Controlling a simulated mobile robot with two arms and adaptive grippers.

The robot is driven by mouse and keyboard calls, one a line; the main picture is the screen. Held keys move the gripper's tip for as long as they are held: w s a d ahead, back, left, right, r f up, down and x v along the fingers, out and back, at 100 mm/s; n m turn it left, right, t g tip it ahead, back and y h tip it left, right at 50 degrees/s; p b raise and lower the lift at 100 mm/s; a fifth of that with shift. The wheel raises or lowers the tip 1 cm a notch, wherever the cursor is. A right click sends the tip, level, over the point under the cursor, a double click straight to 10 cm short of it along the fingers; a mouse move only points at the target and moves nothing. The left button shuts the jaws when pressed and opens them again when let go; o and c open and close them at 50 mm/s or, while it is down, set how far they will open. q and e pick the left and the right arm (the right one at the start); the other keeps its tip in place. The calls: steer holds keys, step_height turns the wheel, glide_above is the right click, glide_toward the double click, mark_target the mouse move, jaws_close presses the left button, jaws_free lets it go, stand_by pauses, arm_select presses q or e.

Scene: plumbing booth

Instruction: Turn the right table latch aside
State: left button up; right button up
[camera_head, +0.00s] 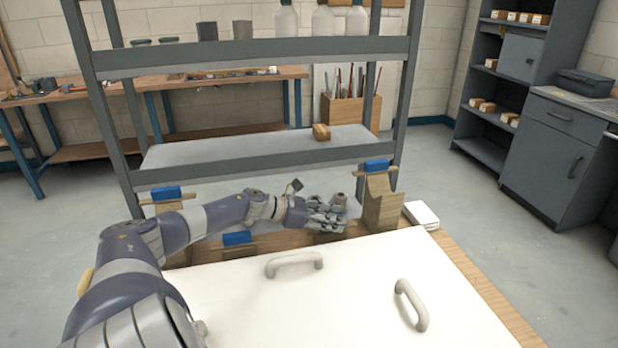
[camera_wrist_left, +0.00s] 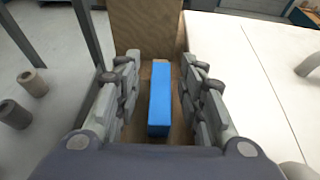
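The right table latch is a blue block (camera_wrist_left: 160,98) on a wooden strip, between my left gripper's fingers in the left wrist view. My left gripper (camera_wrist_left: 158,60) is open, with a finger on each side of the block and visible gaps to it. In the head view my left gripper (camera_head: 328,213) is at the back edge of the table and hides this latch. Another table latch with a blue block (camera_head: 237,239) lies to its left. A white panel (camera_head: 345,300) with two handles lies on the table. My right gripper is not in view.
A tall wooden block (camera_head: 383,208) stands just right of my left gripper, with another blue block (camera_head: 376,165) on top. A further blue block (camera_head: 166,192) is at the left. A grey shelf frame (camera_head: 262,163) rises behind. White tiles (camera_head: 421,215) lie at the right.

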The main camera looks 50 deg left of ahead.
mark_target(306, 231)
arm_select(q)
steer(key=shift+v, duration=5.4)
steer(key=shift+d+r, duration=0.1)
